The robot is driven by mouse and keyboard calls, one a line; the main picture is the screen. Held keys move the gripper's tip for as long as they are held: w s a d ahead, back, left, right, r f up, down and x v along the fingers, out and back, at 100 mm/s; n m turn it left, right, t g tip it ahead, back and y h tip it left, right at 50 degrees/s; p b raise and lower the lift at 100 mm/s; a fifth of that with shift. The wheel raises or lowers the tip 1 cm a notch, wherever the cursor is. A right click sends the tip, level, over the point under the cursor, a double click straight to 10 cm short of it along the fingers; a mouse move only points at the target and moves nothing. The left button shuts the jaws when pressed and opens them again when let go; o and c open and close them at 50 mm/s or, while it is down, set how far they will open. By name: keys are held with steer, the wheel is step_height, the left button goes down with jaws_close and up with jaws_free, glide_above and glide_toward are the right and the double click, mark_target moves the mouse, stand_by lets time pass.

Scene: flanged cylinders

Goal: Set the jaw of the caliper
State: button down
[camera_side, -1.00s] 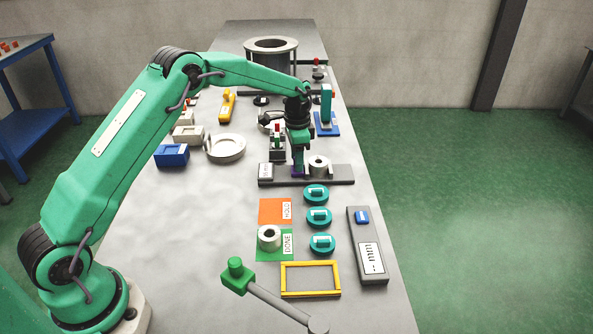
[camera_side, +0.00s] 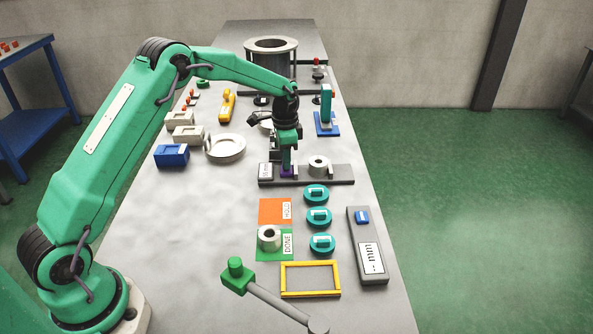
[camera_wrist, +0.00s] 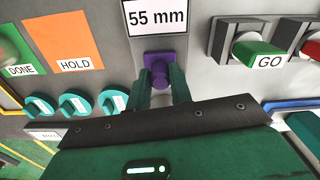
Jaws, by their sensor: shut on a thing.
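The caliper (camera_side: 335,181) is a long grey bar lying across the table. A purple jaw handle (camera_wrist: 159,58) sits on it, below the "55 mm" label (camera_wrist: 156,16) in the wrist view. My gripper (camera_wrist: 158,82) is shut on the purple handle, one finger on each side. In the side view my gripper (camera_side: 288,167) points down at the left part of the bar. A grey flanged cylinder (camera_side: 319,165) stands on the bar to the right, apart from my gripper.
An orange HOLD mat (camera_side: 273,211) and a green DONE mat (camera_side: 263,254) lie in front; a flanged cylinder (camera_side: 269,237) stands on DONE. Several teal discs (camera_side: 318,216) line up beside them. A GO button (camera_wrist: 262,52) shows in the wrist view. A yellow frame (camera_side: 311,279) lies nearer.

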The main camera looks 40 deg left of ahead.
steer(key=c, duration=1.3)
jaws_free()
steer(key=shift+o, duration=0.2)
steer(key=shift+r, duration=0.2)
step_height(320, 180, up, 7)
steer(key=shift+r, duration=0.25)
